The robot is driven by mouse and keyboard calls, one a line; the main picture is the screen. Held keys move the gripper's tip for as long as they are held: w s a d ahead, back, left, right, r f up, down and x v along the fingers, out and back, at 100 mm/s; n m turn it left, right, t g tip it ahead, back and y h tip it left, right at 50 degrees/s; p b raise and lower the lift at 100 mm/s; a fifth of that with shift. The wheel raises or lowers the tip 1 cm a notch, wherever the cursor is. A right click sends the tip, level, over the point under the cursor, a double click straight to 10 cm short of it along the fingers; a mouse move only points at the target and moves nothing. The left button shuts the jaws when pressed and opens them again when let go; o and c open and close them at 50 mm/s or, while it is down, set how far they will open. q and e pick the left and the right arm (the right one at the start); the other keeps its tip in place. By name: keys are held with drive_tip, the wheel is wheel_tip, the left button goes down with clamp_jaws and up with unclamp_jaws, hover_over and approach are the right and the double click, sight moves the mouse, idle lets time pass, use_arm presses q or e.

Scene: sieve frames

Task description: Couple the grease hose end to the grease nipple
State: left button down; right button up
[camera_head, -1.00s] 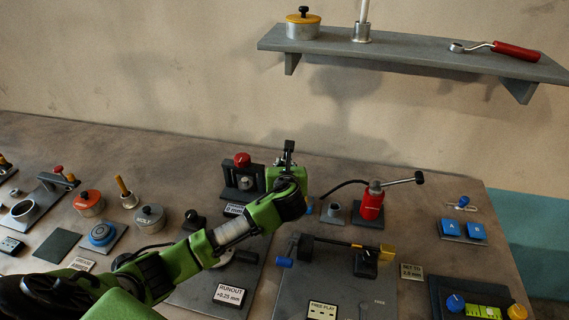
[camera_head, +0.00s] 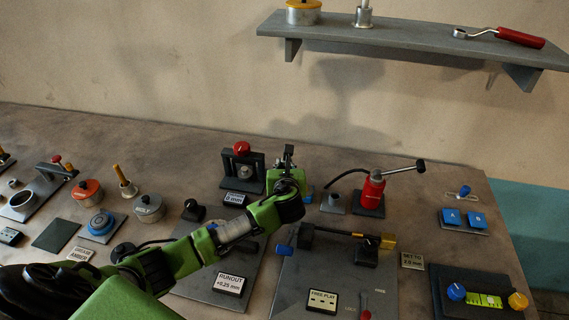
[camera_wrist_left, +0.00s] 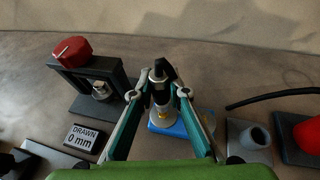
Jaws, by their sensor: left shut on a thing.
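My left gripper (camera_head: 289,156) is at the back middle of the bench, right of the red-knobbed dark frame. In the left wrist view its fingers (camera_wrist_left: 160,92) are shut on a grey cylindrical fitting (camera_wrist_left: 161,98) with a dark top and a yellow mark. The fitting stands above a blue block (camera_wrist_left: 182,126). The black grease hose (camera_head: 346,177) arches left from the red pump (camera_head: 371,193). In the wrist view the hose (camera_wrist_left: 270,97) stops short of my right-hand finger. I cannot tell which part is the grease nipple. My right gripper is not seen.
A grey holder (camera_head: 333,203) stands between my gripper and the pump. The dark frame (camera_head: 241,176) with a red knob (camera_head: 242,148) is close on the left. A grey plate with a bar (camera_head: 340,236) lies in front. A shelf (camera_head: 400,42) hangs above.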

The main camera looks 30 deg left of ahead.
use_arm(q)
drive_tip(key=shift+f, duration=0.25)
idle(0.3)
drive_tip(key=shift+f+b, duration=0.5)
drive_tip(key=shift+f, duration=0.25)
drive_tip(key=c, duration=1.9)
unclamp_jaws()
drive_tip(key=v, duration=1.2)
drive_tip(key=shift+d, duration=0.1)
drive_tip(key=shift+s+f, duration=0.1)
